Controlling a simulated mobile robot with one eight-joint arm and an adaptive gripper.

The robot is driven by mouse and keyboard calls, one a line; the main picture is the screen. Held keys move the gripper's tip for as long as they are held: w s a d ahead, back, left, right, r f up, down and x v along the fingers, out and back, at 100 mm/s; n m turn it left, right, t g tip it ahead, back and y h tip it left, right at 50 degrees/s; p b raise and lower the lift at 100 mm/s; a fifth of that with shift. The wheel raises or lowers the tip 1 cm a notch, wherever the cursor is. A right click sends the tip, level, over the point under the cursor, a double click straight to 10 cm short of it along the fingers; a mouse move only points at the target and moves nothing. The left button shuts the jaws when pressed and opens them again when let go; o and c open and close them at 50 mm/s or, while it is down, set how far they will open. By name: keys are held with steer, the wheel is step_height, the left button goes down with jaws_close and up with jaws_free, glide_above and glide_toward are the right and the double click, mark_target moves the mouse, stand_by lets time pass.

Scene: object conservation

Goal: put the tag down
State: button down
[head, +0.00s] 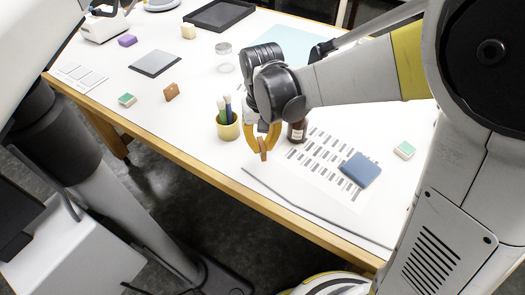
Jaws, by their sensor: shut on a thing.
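My gripper (263,148), with yellow fingers, points down over the near part of the white table. It is shut on a small brown tag (263,154), seen nearly edge-on between the fingertips. I cannot tell whether the tag touches the table. Another small brown tag-like piece (171,92) stands on the table to the left.
A yellow cup with brushes (228,130) stands just left of my gripper, and a dark brown bottle (297,131) just right. A printed sheet (325,158) bears a blue pad (360,170). A grey square (155,63) lies at left. The white tabletop (185,115) is clear left of the cup.

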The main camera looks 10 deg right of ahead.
mark_target(262, 153)
step_height(262, 153, down, 3)
steer(key=shift+s+r+b, duration=0.1)
steer(key=shift+b, duration=0.8)
steer(key=shift+f, duration=0.35)
steer(key=shift+r, duration=0.1)
steer(key=c, duration=1.5)
jaws_free()
steer(key=shift+c, duration=0.2)
step_height(262, 153, up, 12)
steer(key=p, duration=0.8)
steer(key=shift+r+p, duration=0.15)
steer(key=shift+p, duration=0.25)
